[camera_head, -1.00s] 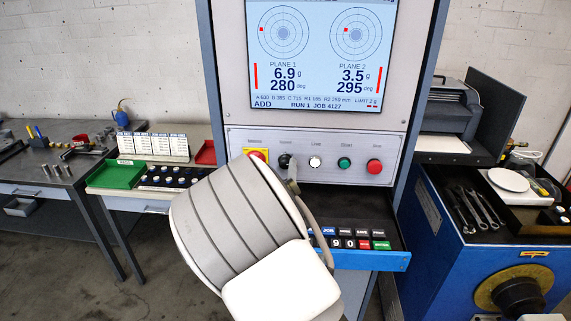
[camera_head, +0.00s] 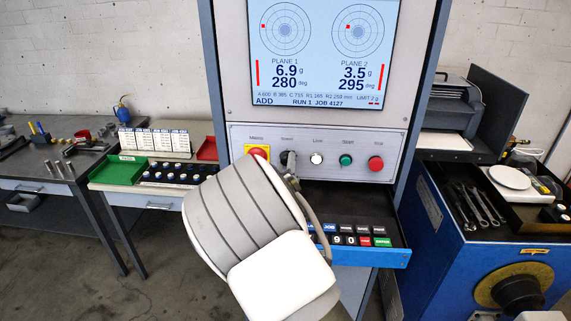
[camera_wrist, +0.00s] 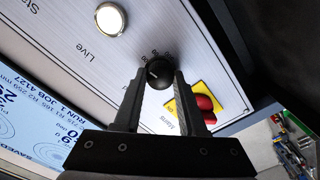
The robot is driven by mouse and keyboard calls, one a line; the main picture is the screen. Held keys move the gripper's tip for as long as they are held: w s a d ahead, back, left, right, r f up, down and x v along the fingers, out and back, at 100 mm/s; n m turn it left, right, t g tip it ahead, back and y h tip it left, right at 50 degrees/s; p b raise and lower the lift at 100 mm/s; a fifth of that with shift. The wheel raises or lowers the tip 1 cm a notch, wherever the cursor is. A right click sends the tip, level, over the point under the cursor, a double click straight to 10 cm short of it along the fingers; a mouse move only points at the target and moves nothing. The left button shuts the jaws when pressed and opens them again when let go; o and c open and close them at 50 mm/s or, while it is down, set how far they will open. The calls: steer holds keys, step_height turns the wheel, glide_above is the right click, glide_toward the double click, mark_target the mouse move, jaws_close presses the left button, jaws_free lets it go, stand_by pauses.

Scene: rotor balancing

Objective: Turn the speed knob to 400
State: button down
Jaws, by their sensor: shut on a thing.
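The black speed knob (camera_wrist: 158,72) sits on the grey control panel in the wrist view, with a small printed scale beside it that is too small to read. My gripper (camera_wrist: 159,80) has one finger on each side of the knob and is shut on it. In the head view the knob (camera_head: 284,156) is partly covered by my gripper (camera_head: 291,170), left of the Live lamp. The knob's exact setting cannot be read.
The red mains button (camera_head: 258,153) on its yellow plate is close beside the knob. The white Live lamp (camera_head: 316,159), green start button (camera_head: 346,160) and red stop button (camera_head: 375,164) are to the right. A keypad drawer (camera_head: 360,255) juts out below the panel.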

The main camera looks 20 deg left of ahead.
steer(key=shift+f+b, duration=0.1)
steer(key=shift+b, duration=0.4)
steer(key=m+b, duration=0.6)
steer(key=b, duration=0.4)
steer(key=shift+f+m, duration=0.1)
steer(key=shift+m, duration=0.3)
steer(key=shift+m+b, duration=0.4)
steer(key=shift+b, duration=0.4)
steer(key=shift+r, duration=0.2)
steer(key=shift+c, duration=2.3)
jaws_free()
